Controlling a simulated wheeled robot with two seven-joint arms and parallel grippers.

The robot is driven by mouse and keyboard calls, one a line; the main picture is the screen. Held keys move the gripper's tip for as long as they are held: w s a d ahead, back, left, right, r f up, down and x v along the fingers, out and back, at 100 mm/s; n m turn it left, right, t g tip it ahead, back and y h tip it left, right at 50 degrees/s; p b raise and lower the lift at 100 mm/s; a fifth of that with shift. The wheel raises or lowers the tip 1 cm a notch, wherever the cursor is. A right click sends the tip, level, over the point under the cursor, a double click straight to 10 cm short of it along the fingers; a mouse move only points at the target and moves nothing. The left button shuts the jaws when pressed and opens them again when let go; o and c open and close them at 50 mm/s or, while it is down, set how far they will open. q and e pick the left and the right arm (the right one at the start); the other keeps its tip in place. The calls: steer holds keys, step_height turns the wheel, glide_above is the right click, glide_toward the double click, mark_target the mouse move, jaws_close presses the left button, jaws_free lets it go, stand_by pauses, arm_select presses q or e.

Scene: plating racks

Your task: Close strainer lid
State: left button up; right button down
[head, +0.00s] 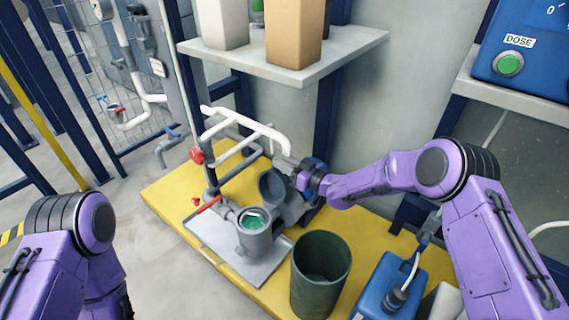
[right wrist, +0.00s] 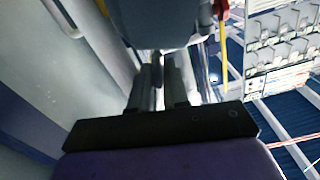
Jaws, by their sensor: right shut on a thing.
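The strainer (head: 254,238) is a grey upright pot with an open round mouth and green inside. Its lid (head: 271,188) is a grey round cover, tilted up open behind the mouth. My right gripper (head: 285,167) is at the back of the lid and shut on it; the exact grip is small in the head view. In the right wrist view the fingers (right wrist: 160,80) are closed on a thin dark part, below the large grey underside of the lid (right wrist: 160,22). My left arm shows at the lower left, but its gripper is out of view.
The strainer stands on a grey tray (head: 205,232) on a yellow platform (head: 165,190). White pipes (head: 262,128) and a red knob (head: 196,155) are behind. A dark green bin (head: 320,290) and blue canister (head: 385,290) stand in front right. A shelf (head: 340,48) overhangs.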

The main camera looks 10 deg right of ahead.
steer(key=shift+r, duration=0.15)
steer(key=shift+s+a+r+n+p, duration=0.25)
steer(key=shift+s+a+n+p, duration=0.15)
steer(key=shift+n, duration=0.1)
steer(key=s+a+n+p, duration=0.2)
steer(key=s+a+n, duration=0.2)
steer(key=s+a, duration=0.1)
steer(key=shift+s+a+r+n, duration=0.3)
steer(key=shift+r, duration=0.05)
